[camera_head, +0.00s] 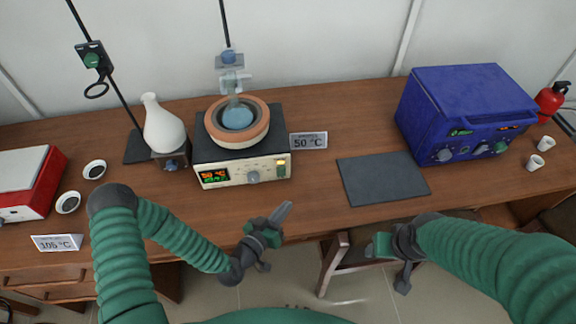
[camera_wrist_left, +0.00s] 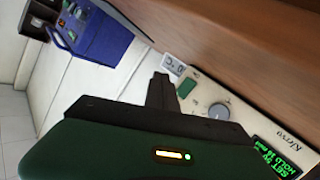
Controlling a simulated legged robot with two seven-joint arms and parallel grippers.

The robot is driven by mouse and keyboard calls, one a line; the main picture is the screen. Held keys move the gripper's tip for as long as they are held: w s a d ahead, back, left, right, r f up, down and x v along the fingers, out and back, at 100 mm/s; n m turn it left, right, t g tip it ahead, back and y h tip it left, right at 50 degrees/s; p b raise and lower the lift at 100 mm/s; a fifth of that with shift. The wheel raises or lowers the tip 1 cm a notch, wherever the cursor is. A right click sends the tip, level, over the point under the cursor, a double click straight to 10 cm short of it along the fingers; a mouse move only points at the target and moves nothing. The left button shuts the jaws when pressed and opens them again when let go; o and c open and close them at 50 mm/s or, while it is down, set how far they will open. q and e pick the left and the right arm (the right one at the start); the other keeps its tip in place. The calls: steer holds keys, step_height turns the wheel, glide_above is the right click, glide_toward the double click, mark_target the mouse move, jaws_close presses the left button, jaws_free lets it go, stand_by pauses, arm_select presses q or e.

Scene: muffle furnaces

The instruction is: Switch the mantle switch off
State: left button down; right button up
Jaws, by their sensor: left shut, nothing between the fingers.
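The heating mantle (camera_head: 240,147) stands at the middle of the bench with an orange-brown bowl and a glass flask on top. Its front panel has a lit display, a grey knob (camera_head: 253,177) and a switch (camera_head: 281,166) at the right end. In the left wrist view the switch (camera_wrist_left: 187,88) looks green, and the knob (camera_wrist_left: 219,111) is beside it. My left gripper (camera_head: 286,209) is shut and empty, in front of and below the panel, apart from the switch. In its wrist view its tip (camera_wrist_left: 160,78) appears close to the switch. My right gripper (camera_head: 380,246) hangs near the bench's front edge; its jaws are unclear.
A "50 °C" sign (camera_head: 309,141) stands right of the mantle. A dark mat (camera_head: 382,179) and a blue furnace (camera_head: 465,110) are farther right. A white flask (camera_head: 164,125) stands left of the mantle. A chair (camera_head: 345,262) is below the bench edge.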

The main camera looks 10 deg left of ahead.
mark_target(281, 172)
arm_select(q)
steer(key=shift+w+a+f, duration=0.1)
steer(key=shift+a, duration=0.45)
steer(key=shift+w+a+f, duration=0.1)
steer(key=shift+a, duration=0.45)
steer(key=shift+r+x, duration=0.25)
steer(key=shift+x, duration=0.9)
steer(key=w, duration=0.1)
steer(key=w+d, duration=0.1)
steer(key=w, duration=0.1)
steer(key=shift+w+d+r, duration=0.15)
steer(key=shift+d+r, duration=0.2)
steer(key=shift+r, duration=0.05)
steer(key=w+a, duration=0.3)
steer(key=shift+w+a+b, duration=0.15)
steer(key=shift+a+b, duration=0.25)
steer(key=shift+d+r, duration=0.15)
steer(key=shift+d, duration=0.95)
steer(key=shift+a, duration=0.85)
steer(key=shift+d, duration=0.55)
steer(key=shift+a, duration=0.35)
arm_select(e)
steer(key=shift+w+a+f, duration=0.2)
steer(key=shift+a+f, duration=0.15)
steer(key=shift+a, duration=0.3)
